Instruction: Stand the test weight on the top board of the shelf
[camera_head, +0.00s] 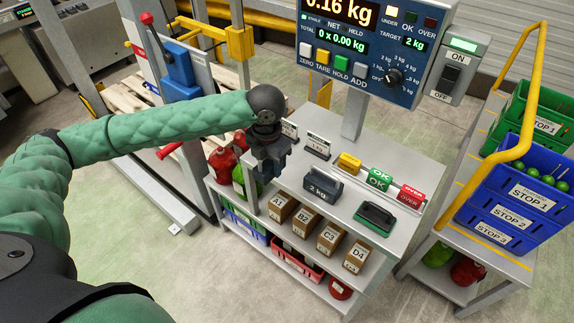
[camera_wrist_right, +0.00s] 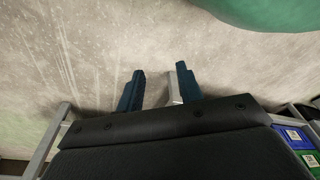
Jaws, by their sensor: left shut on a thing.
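The test weight (camera_head: 318,187), a dark grey block with a handle marked "2 kg", stands upright on the grey top board (camera_head: 286,182) of the shelf. My left gripper (camera_head: 268,176) points down over the board's left end, left of the weight and apart from it. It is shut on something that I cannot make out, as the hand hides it.
Small boxes sit below. The scale display (camera_head: 362,45) rises behind; a crate rack (camera_head: 495,255) stands right.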

